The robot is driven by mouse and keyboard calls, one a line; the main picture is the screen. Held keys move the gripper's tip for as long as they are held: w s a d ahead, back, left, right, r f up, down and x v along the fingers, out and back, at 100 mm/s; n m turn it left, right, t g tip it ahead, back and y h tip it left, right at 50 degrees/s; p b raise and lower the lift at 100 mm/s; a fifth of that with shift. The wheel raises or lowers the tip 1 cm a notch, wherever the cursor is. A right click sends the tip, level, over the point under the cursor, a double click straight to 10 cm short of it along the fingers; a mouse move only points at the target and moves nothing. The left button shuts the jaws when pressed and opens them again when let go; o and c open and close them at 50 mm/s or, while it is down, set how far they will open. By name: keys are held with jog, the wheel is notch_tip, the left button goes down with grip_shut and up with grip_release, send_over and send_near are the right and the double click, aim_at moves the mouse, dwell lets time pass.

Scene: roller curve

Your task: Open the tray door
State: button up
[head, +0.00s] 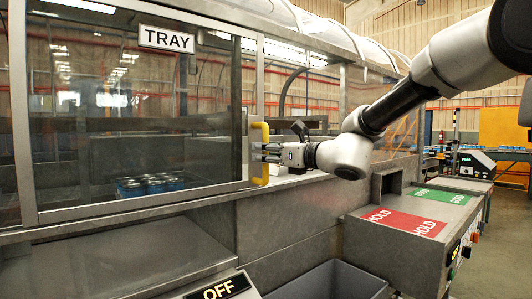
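The tray door (120,105) is a large framed glass panel on the left, under a white TRAY sign (166,39). A yellow upright handle (261,174) sits at its right edge. My gripper (266,152) reaches in from the right, with its fingertips at the middle of the handle and overlapping it in this view. Whether the fingers are closed on the handle or only around or beside it is too small to tell. A dark frame post shows through the glass just left of the handle. How far the door stands open cannot be told.
A metal ledge runs below the door. A grey bin (330,281) and an OFF sign (218,290) are at the bottom. A side table with a red HOLD mat (405,222) and a green mat (443,196) is on the right.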

dwell(0.3)
jog(key=v, duration=1.2)
